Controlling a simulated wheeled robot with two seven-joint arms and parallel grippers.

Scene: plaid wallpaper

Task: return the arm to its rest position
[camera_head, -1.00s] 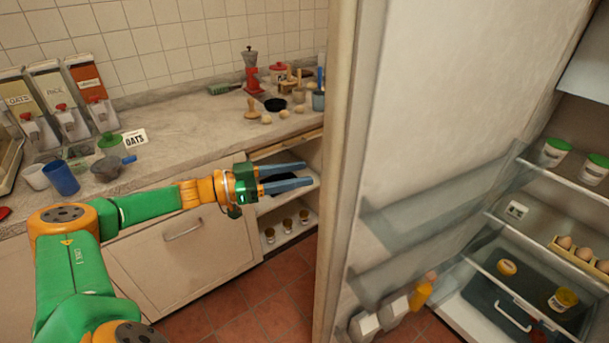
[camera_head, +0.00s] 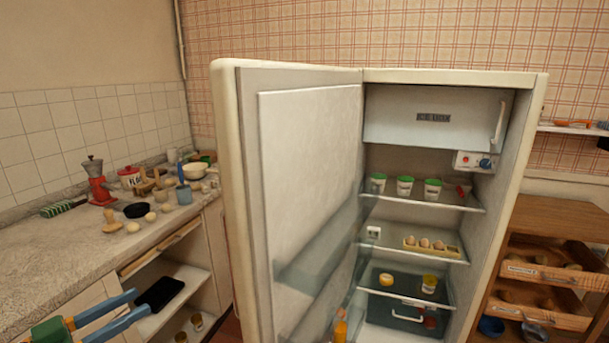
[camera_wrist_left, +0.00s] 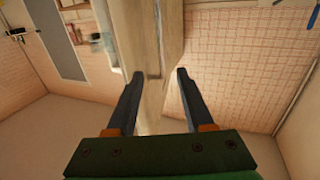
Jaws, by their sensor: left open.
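My left gripper (camera_head: 125,308) is at the lower left of the head view, with its two blue fingers apart and nothing between them. It is in front of the counter's open shelf. In the left wrist view its fingers (camera_wrist_left: 160,74) are spread, and a pale upright edge shows behind the gap between them. The rest of my left arm is mostly out of the head view. My right gripper is in neither view.
The fridge door (camera_head: 315,190) stands open to the right of my left gripper. The fridge shelves hold white tubs (camera_head: 404,186) and eggs (camera_head: 425,243). The counter (camera_head: 60,250) carries a red grinder (camera_head: 98,185) and several small items. A wooden rack (camera_head: 555,260) stands at the right.

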